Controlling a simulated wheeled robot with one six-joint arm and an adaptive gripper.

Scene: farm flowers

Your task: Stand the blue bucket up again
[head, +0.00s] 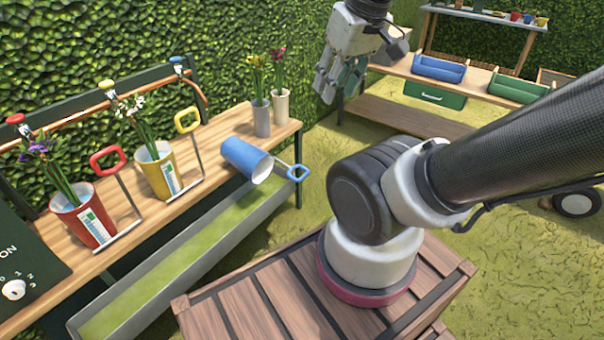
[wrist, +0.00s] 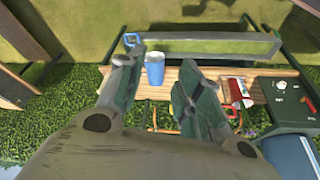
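The blue bucket (head: 247,159) lies on its side on the wooden bench (head: 215,138), its mouth facing lower right, towards the front edge. A blue-handled metal stand (head: 298,172) lies at its mouth and reaches past the edge. In the wrist view the bucket (wrist: 155,72) shows beyond and between my fingertips, with the blue handle (wrist: 131,40) beside it. My gripper (head: 336,92) is open and empty, raised in the air to the right of the bench, well apart from the bucket. It also shows in the wrist view (wrist: 158,78).
A red bucket (head: 85,217) and a yellow bucket (head: 157,172), both with flowers, stand upright left of the blue one. Grey vases (head: 262,118) stand behind it. A long trough (head: 190,250) runs below the bench front. A table with blue and green trays (head: 439,70) stands back right.

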